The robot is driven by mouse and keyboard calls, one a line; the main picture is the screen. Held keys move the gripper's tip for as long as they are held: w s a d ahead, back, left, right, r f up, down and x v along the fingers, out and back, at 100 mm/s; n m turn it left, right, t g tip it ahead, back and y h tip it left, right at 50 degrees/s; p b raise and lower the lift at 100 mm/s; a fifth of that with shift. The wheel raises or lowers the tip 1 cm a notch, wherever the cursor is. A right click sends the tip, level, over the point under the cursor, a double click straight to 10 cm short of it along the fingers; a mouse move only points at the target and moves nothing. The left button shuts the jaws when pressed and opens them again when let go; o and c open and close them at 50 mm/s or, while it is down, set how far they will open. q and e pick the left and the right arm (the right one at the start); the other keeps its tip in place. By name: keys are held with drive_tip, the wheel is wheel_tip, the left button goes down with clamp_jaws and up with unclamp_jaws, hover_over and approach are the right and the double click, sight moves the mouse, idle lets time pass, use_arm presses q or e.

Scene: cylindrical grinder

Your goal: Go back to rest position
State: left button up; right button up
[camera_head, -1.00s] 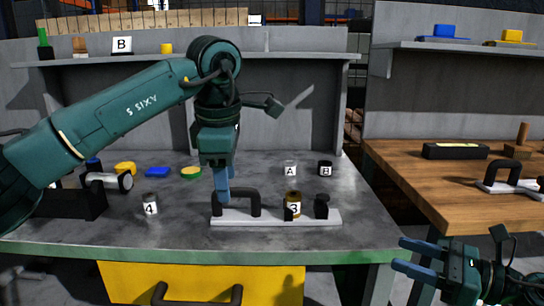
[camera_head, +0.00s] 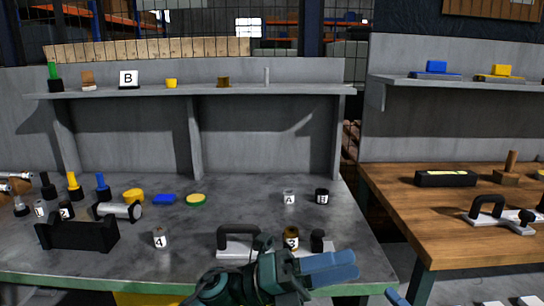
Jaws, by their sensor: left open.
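My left gripper (camera_head: 352,266) is low in the head view, in front of the bench's front edge. Its two blue fingers point right and are open with nothing between them. It overlaps the lower part of a white fixture (camera_head: 232,254) with a black handle and a cylinder marked 3 (camera_head: 291,239), which stand on the grey bench (camera_head: 215,215). My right gripper (camera_head: 395,297) shows only as a blue fingertip at the bottom edge; the rest is out of view.
A cylinder marked 4 (camera_head: 160,239) and a black cradle (camera_head: 77,235) stand left on the bench. Cylinders A (camera_head: 289,198) and B (camera_head: 321,196) stand at the back right. A wooden table (camera_head: 420,205) is on the right. The middle of the bench is clear.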

use_arm(q)
drive_tip(key=w+a+f+n+t+y+p, duration=0.15)
drive_tip(key=a+f+n+t+y, duration=0.3)
drive_tip(key=n, duration=0.55)
drive_tip(key=a+f+n+t+y+p, duration=0.1)
drive_tip(key=a+n+t+y+p, duration=0.3)
drive_tip(key=n+t, duration=0.5)
drive_tip(key=w+a+f+n+t+y+p, duration=0.1)
drive_tip(key=a+f+n+t+y, duration=0.35)
drive_tip(key=n, duration=0.55)
drive_tip(key=s+a+f+n+g+y+p, duration=0.4)
drive_tip(key=s+a+f+n+g+y, duration=0.1)
drive_tip(key=s+a+f+n, duration=0.5)
drive_tip(key=s+f, duration=0.2)
drive_tip(key=s, duration=0.2)
drive_tip(key=shift+s+a+f+y, duration=0.2)
drive_tip(key=shift+a+y, duration=0.1)
drive_tip(key=shift+a, duration=0.1)
use_arm(e)
drive_tip(key=s+a+f+m+g+h, duration=0.2)
drive_tip(key=s+a+f+m+g, duration=0.1)
drive_tip(key=s+m, duration=0.4)
drive_tip(key=s+a+f+m+g+h, duration=0.3)
drive_tip(key=s+m, duration=0.5)
drive_tip(key=m, duration=0.5)
drive_tip(key=shift+a+f+g, duration=0.8)
drive_tip(key=shift+a, duration=0.1)
drive_tip(key=shift+s, duration=0.1)
